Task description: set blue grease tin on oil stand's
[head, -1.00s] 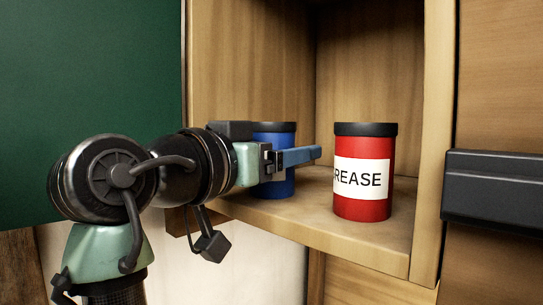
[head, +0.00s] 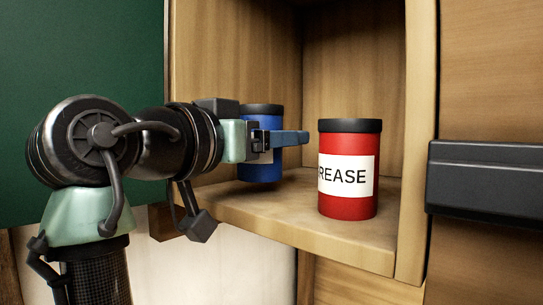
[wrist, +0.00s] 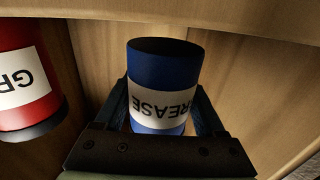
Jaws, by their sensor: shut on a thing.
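The blue grease tin (head: 262,172) is in the wooden cubby, with a dark lid and a white label. My gripper (head: 290,138) is shut on it. In the wrist view the blue tin (wrist: 160,75) is between the two fingers, its GREASE label upside down in the picture. In the head view the tin looks lifted a little off the shelf, partly hidden by my gripper. The oil stand does not show in these frames.
A red grease tin (head: 348,180) with a black lid stands on the cubby shelf (head: 300,225), right of the blue tin. The cubby's right side wall (head: 418,140) stands close beyond it. A dark bar handle (head: 485,178) sticks out at the far right. A green panel (head: 70,60) is at the left.

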